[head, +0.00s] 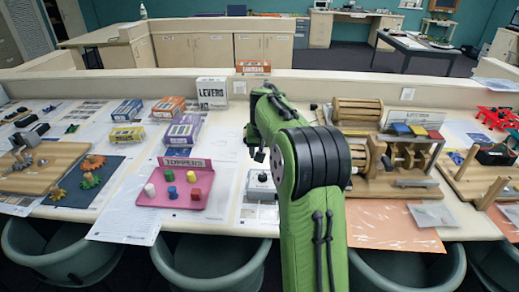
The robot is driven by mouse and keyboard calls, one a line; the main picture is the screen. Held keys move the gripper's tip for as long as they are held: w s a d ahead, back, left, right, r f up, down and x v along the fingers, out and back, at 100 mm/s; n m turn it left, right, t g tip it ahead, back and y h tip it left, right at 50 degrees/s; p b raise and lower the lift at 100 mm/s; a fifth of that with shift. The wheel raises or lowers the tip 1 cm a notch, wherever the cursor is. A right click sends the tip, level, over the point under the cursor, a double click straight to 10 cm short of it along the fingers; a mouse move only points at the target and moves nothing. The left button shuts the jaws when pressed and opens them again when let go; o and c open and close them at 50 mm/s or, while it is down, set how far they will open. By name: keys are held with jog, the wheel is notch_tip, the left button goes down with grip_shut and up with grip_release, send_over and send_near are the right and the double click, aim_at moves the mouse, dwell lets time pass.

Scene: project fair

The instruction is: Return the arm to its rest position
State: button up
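My green arm rises from the bottom centre of the head view and reaches over the table, bending at a black ribbed joint. My gripper (259,156) shows only as a small dark part at the far left side of the arm, above the table behind a small grey-white box with a dark knob (260,188). The arm hides most of the gripper, so its fingers and anything between them cannot be made out.
A long white table (225,222) spans the view. Left of the arm stand a pink TOPPERS tray (170,200) with several coloured pegs, boxes and a LEVERS box (212,93). Right of it is a wooden apparatus (390,180). Green chairs (212,262) line the front edge.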

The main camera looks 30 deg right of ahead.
jog(key=s+a+r+n, duration=0.2)
jog(key=s+a+r, duration=0.2)
jog(key=s+a, duration=0.35)
jog(key=s+a+r+n, duration=0.1)
jog(key=s+a+r, duration=0.3)
jog(key=s+a, duration=0.3)
jog(key=s+a+f+n+y, duration=0.1)
jog(key=s+a+f, duration=0.1)
jog(key=s+a, duration=0.2)
jog(key=s+a+f+n+t+y, duration=0.1)
jog(key=s+a+f+n, duration=0.1)
jog(key=s, duration=0.9)
jog(key=shift+s+a+f+t, duration=0.2)
jog(key=shift+a+f+t, duration=0.1)
jog(key=shift+a+f, duration=0.55)
jog(key=shift+a+r, duration=0.1)
